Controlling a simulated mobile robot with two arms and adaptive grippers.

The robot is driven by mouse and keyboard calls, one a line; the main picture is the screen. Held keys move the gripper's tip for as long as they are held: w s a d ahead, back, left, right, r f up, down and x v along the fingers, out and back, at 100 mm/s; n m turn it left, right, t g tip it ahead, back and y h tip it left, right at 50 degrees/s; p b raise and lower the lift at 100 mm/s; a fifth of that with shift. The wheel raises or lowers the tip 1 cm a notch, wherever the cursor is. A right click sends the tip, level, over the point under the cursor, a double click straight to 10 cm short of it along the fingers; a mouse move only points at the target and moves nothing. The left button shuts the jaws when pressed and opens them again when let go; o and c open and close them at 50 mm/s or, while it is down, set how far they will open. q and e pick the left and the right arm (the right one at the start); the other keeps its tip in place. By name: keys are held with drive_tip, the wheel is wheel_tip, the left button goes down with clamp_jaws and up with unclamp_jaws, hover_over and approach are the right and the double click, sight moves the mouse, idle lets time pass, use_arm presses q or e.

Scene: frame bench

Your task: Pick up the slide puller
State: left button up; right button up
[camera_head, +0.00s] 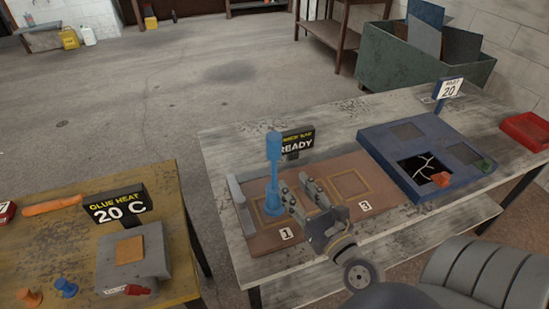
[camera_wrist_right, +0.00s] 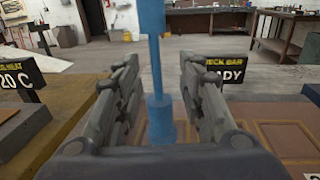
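The slide puller is a tall blue tool (camera_head: 273,165) with a thick top, thin shaft and wider base. It stands upright on the brown board (camera_head: 345,172) near the marker 1. My right gripper (camera_head: 300,190) is just to the right of and in front of its lower part. In the right wrist view the fingers (camera_wrist_right: 163,95) are spread, and the blue shaft (camera_wrist_right: 153,60) shows between them with clear gaps on both sides. I cannot tell whether the shaft is between the tips or just beyond. My left gripper is not in view.
A sign reading READY (camera_head: 297,143) stands close behind the tool. A grey block edges the board's left side. A blue tray (camera_head: 405,135) lies to the right. A yellow table (camera_head: 60,240) with a glue heater (camera_head: 133,262) and small tabs is at the left, across a gap.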

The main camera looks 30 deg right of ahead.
sight(276, 164)
drive_tip(key=shift+y, duration=0.3)
drive_tip(key=w+p, duration=0.1)
drive_tip(key=w, duration=0.1)
drive_tip(key=w+r+p, duration=0.1)
drive_tip(key=w, duration=0.1)
drive_tip(key=shift+a+r, duration=0.1)
drive_tip(key=shift+a, duration=0.1)
drive_tip(key=shift+w, duration=0.3)
drive_tip(key=shift+w+d, duration=0.1)
drive_tip(key=shift+w, duration=0.1)
drive_tip(key=w+p, duration=0.1)
drive_tip(key=w, duration=0.3)
drive_tip(key=shift+d+p, duration=0.15)
drive_tip(key=shift+p, duration=0.25)
drive_tip(key=shift+w+d, duration=0.1)
drive_tip(key=shift+w, duration=0.3)
drive_tip(key=shift+w+f, duration=0.1)
drive_tip(key=shift+f, duration=0.15)
drive_tip(key=shift+r, duration=0.1)
drive_tip(key=shift+c, duration=1.1)
drive_tip(key=c, duration=0.5)
clamp_jaws()
drive_tip(key=shift+r, duration=0.15)
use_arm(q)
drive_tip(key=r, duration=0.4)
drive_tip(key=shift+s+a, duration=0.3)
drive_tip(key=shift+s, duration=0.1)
